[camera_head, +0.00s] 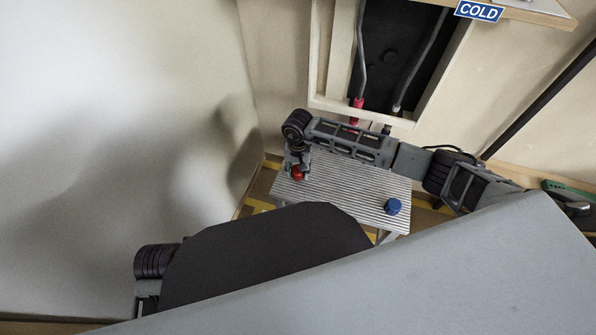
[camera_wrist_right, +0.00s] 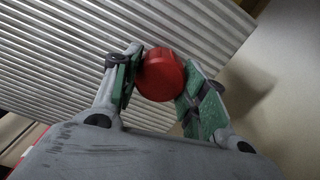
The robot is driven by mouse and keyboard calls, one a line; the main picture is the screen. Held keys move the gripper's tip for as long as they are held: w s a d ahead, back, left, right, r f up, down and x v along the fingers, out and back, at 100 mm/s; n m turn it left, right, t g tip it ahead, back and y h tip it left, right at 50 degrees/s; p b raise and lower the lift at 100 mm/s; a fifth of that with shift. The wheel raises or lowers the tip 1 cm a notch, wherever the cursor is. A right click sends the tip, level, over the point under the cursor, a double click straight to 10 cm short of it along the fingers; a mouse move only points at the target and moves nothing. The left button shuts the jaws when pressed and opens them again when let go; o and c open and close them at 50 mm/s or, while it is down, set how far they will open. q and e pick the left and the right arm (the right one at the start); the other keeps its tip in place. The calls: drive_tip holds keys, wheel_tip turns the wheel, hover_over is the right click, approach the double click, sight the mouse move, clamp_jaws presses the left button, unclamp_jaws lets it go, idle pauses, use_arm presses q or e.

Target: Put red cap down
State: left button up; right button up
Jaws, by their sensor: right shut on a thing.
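The red cap (camera_head: 298,174) is at the left end of the ribbed grey table (camera_head: 345,187) in the head view. My right gripper (camera_head: 297,170) reaches it from above and is shut on it. In the right wrist view the red cap (camera_wrist_right: 160,75) sits between the two green-padded fingers of the right gripper (camera_wrist_right: 158,88), with the ribbed table top (camera_wrist_right: 60,50) behind it. I cannot tell whether the cap touches the table. My left gripper is not visible; only part of my left arm shows at lower left.
A blue cap (camera_head: 394,206) stands on the table's right end. Behind the table is a wall recess with pipes (camera_head: 390,60), one with a red part. A "COLD" sign (camera_head: 479,11) hangs at upper right. The table's middle is clear. A pale wall is close on the left.

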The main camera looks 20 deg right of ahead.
drive_tip(key=shift+f, duration=0.45)
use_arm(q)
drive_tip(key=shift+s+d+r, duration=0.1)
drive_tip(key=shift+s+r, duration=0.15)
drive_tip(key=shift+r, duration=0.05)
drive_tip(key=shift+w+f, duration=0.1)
use_arm(e)
drive_tip(key=o, duration=1.1)
drive_tip(key=shift+f, duration=0.1)
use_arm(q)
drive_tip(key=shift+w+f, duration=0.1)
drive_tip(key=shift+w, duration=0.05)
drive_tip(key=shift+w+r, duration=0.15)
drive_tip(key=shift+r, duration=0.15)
